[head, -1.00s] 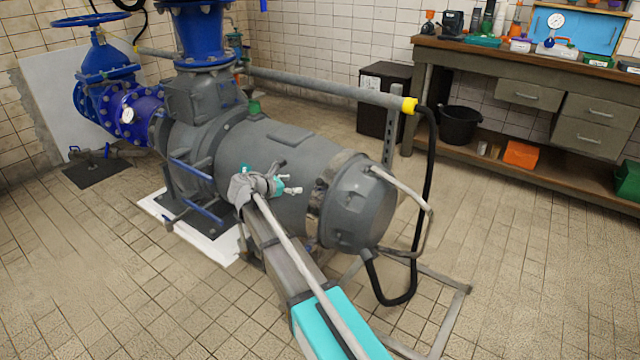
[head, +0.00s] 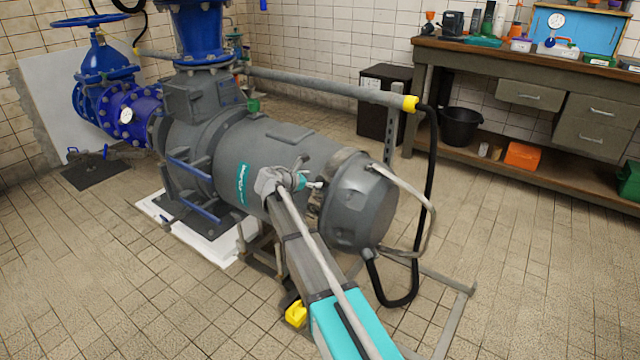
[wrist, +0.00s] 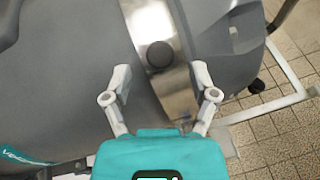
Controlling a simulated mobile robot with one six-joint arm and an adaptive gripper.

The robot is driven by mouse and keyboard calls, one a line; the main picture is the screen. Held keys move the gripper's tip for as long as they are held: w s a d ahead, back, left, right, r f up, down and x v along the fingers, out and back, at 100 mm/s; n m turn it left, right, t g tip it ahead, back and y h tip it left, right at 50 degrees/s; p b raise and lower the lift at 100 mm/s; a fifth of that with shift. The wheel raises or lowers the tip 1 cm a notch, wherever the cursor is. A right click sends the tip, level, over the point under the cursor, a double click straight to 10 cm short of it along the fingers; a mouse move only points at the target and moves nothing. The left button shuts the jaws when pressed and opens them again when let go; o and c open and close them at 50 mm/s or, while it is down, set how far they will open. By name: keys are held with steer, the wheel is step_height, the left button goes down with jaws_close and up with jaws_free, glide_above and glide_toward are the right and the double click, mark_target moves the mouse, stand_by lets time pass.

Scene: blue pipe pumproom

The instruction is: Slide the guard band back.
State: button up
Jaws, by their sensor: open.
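The guard band is a shiny metal strip (wrist: 147,20) around the grey motor, with a round dark knob (wrist: 160,55) on it. In the head view the band (head: 340,157) shows near the motor's right end, partly hidden by my gripper (head: 310,176). In the wrist view my gripper (wrist: 161,74) is open, its two fingers spread either side of the band's line. The knob lies between and just beyond the fingertips. Nothing is held. I cannot tell whether the fingers touch the band.
The grey motor body (head: 260,150) carries a teal label. A bent pale rail (head: 428,215) and black hose (head: 432,160) stand at its right end. A yellow object (head: 296,313) lies on the floor beside my arm. A workbench (head: 530,65) stands at the back right.

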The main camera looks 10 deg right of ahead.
mark_target(319, 179)
steer(key=shift+b+x, duration=0.55)
steer(key=shift+x, duration=1.55)
jaws_close()
